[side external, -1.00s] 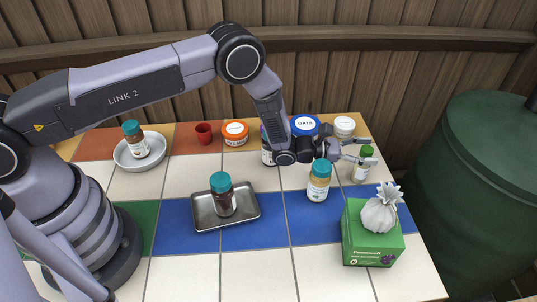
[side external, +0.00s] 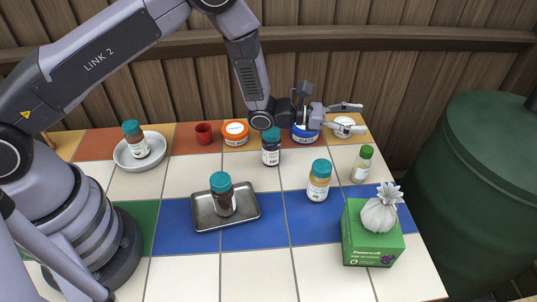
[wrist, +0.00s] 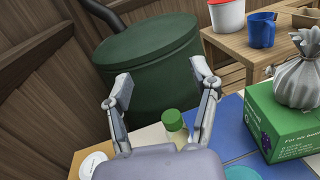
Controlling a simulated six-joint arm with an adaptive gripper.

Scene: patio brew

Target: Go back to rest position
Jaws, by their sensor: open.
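My gripper (side external: 346,116) is open and empty, raised above the back right of the tiled table (side external: 262,277), with its fingers pointing right. In the wrist view, my gripper (wrist: 163,98) has its two fingers spread wide with nothing between the tips. A green-capped bottle (side external: 362,165) stands below and in front of it. This bottle also shows low between the fingers in the wrist view (wrist: 174,127). The jar labelled OATS (side external: 305,136) is partly hidden behind my gripper, as is a white-lidded jar (side external: 343,130).
A teal-capped bottle (side external: 319,181), a dark bottle (side external: 271,147) and a green box (side external: 372,243) with a tied bag (side external: 380,210) stand on the right. A metal tray (side external: 241,213) and a bowl (side external: 122,158) each hold a bottle. A green barrel (side external: 478,190) stands beyond the table.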

